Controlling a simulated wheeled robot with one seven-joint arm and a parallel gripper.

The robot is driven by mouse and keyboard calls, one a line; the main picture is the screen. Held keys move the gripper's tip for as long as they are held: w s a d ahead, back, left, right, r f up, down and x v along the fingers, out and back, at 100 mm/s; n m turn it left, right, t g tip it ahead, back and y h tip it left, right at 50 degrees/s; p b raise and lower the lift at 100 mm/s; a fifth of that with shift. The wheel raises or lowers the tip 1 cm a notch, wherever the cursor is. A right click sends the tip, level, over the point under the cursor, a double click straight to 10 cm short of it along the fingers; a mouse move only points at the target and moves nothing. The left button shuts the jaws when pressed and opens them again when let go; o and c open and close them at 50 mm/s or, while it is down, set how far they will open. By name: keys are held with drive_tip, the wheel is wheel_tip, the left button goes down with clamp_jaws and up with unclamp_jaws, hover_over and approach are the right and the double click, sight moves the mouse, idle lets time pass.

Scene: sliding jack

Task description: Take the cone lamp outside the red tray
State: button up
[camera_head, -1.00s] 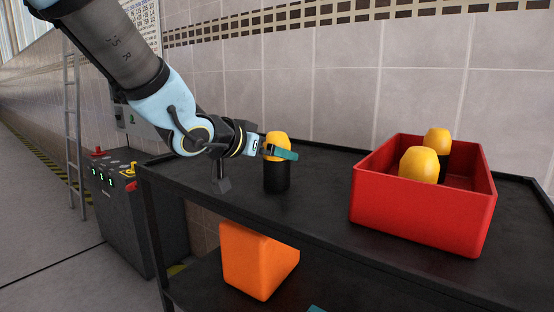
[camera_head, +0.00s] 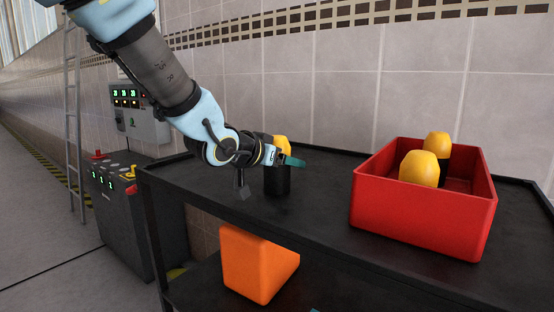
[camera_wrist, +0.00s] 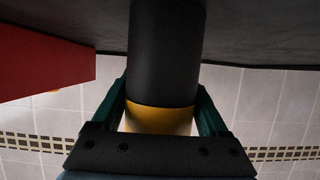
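The cone lamp outside the tray, with a yellow top and black cylinder base (camera_head: 277,182), stands upright on the black table. It also shows in the wrist view (camera_wrist: 166,55), where the picture is upside down. My gripper (camera_head: 291,160) has its green fingers on either side of the lamp. In the wrist view the fingers (camera_wrist: 162,100) flank the yellow part near the black base, with a narrow gap on the left. The gripper looks open; any contact is unclear. The red tray (camera_head: 415,222) is to the right, holding two more yellow-topped lamps (camera_head: 420,168) (camera_head: 437,144).
The table's raised black edge (camera_head: 320,244) runs along the front. An orange wedge-shaped block (camera_head: 258,265) sits on the lower shelf. A tiled wall stands behind. Bare table top lies between the lamp and the red tray. A control box (camera_head: 120,200) stands at left.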

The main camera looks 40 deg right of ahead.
drive_tip(key=c, duration=0.9)
